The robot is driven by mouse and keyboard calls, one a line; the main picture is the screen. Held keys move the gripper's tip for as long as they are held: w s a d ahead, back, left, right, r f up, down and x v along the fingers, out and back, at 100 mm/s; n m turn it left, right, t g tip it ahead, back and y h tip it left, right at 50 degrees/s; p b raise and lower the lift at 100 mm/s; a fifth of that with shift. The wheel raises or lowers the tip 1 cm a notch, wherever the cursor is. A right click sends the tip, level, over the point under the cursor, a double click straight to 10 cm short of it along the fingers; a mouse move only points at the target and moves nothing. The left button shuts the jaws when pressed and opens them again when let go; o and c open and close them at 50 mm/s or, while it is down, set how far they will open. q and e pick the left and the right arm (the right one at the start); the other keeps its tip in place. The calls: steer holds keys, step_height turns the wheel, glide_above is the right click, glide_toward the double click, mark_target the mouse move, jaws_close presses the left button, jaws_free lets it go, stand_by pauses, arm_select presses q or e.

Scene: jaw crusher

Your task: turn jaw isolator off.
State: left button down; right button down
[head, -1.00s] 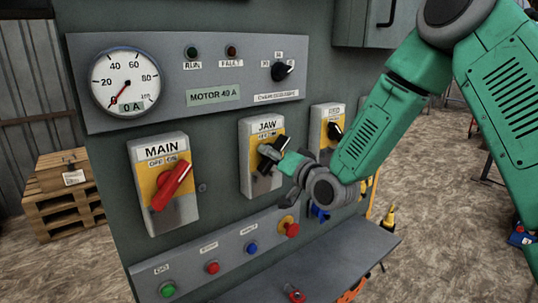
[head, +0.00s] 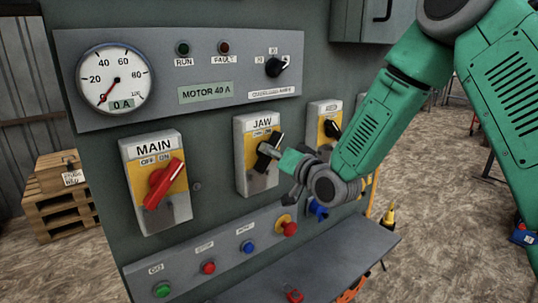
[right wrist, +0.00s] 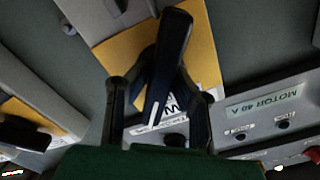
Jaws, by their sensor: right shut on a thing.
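The JAW isolator (head: 245,180) is a grey and yellow box with a black turn handle (head: 271,141), in the middle of the head view. The handle slants up to the right. My right gripper (head: 268,152) is at this handle and shut on it. In the right wrist view the black handle (right wrist: 173,45) lies between the two dark fingers of the gripper (right wrist: 160,92). The fingers and hand hide part of the handle and the lower right of the box. My left gripper is not in view.
The MAIN isolator (head: 158,185) with a red handle is to the left. Another isolator (head: 325,118) with a black handle is close on the right, partly behind my arm. A row of push buttons (head: 209,267) and a grey shelf (head: 330,262) lie below.

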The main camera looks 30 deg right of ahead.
steer(key=n+b, duration=0.1)
steer(key=n, duration=0.2)
steer(key=shift+f+n+b, duration=0.1)
steer(key=shift+n+b, duration=0.2)
steer(key=shift+b, duration=0.05)
steer(key=n+b, duration=0.2)
steer(key=n, duration=0.2)
steer(key=shift+a+n, duration=0.1)
steer(key=shift+n, duration=0.2)
steer(key=n+b, duration=0.3)
steer(key=n, duration=0.1)
steer(key=shift+f, duration=0.15)
steer(key=shift+s+a+n+b, duration=0.1)
steer(key=shift+n+b, duration=1.1)
steer(key=shift+n, duration=0.9)
steer(key=shift+f, duration=0.1)
steer(key=c, duration=1.4)
jaws_free()
steer(key=shift+c, duration=0.2)
steer(key=shift+s+r, duration=0.1)
steer(key=shift+r, duration=0.1)
